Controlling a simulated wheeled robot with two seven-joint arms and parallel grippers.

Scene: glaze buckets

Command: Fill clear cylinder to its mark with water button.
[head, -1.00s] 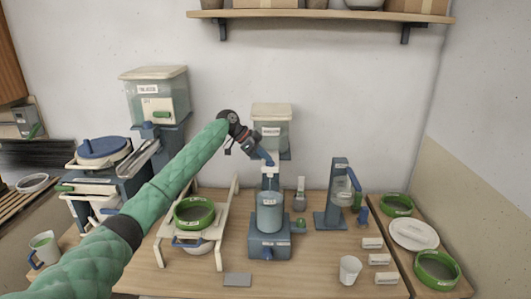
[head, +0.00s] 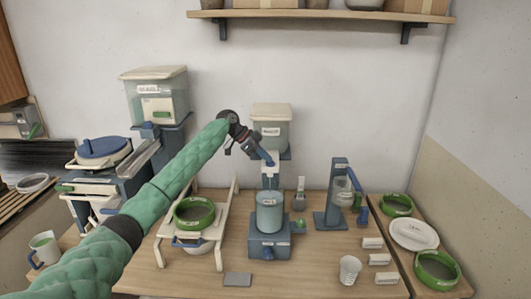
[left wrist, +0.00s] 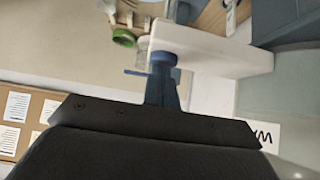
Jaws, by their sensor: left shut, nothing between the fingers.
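A blue-grey cylinder (head: 270,214) with a small label stands upright on a blue base (head: 268,246) below the middle dispenser. I cannot tell its fill level or see a mark on it. A clear tank (head: 271,135) with a pale lid sits above it. My left gripper (head: 268,161) is shut and empty, its tips at the white and blue outlet part under this tank. In the left wrist view a blue round knob (left wrist: 163,58) sits at the fingertips, against a white block (left wrist: 212,47); whether they touch is unclear. My right gripper does not show.
A blue stand (head: 334,215) with a clear vessel (head: 343,190) is to the right. A small clear cup (head: 349,270) stands near the front. Green-rimmed sieves (head: 437,269) lie at the right; another (head: 194,214) sits on a white rack left of the base.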

